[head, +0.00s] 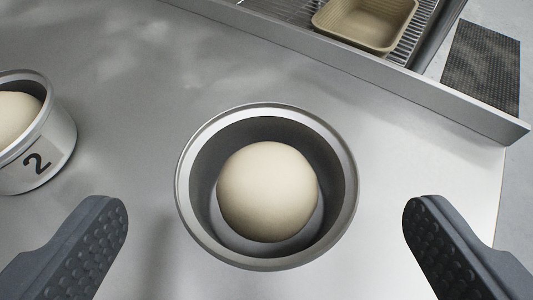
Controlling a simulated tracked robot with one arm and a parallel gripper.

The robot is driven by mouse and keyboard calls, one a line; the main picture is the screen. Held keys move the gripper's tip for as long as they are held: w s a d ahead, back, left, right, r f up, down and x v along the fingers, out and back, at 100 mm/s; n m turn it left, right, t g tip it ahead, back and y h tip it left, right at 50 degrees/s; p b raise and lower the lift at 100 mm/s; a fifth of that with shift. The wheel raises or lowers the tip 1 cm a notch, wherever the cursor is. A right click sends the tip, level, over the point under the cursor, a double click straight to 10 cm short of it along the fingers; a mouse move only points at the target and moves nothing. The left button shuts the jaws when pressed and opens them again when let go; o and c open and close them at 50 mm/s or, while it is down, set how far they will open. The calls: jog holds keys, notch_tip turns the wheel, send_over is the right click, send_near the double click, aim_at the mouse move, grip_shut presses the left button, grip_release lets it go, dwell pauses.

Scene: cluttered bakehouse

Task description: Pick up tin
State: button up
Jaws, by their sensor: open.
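A round grey metal tin (187,190) stands upright on the steel worktop in the middle of the head view. A pale dough ball (267,190) sits inside it. My gripper (265,222) is open, with one dark studded finger at the lower left and one at the lower right. The tin lies between and slightly beyond the fingertips, with a gap on both sides. The fingers touch nothing that I can see. A second tin (50,155), marked 2, stands at the left edge, partly cut off, also with dough in it.
The steel worktop (130,70) is clear behind the tin. A raised metal lip (330,62) runs along its far right side. Beyond it, a beige loaf pan (350,35) rests on a wire rack (290,8). A dark perforated mat (483,65) lies at the upper right.

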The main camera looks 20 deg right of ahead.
aim_at(264, 186)
jog(key=shift+x, duration=2.65)
jog(key=shift+r, duration=0.1)
jog(key=c, duration=1)
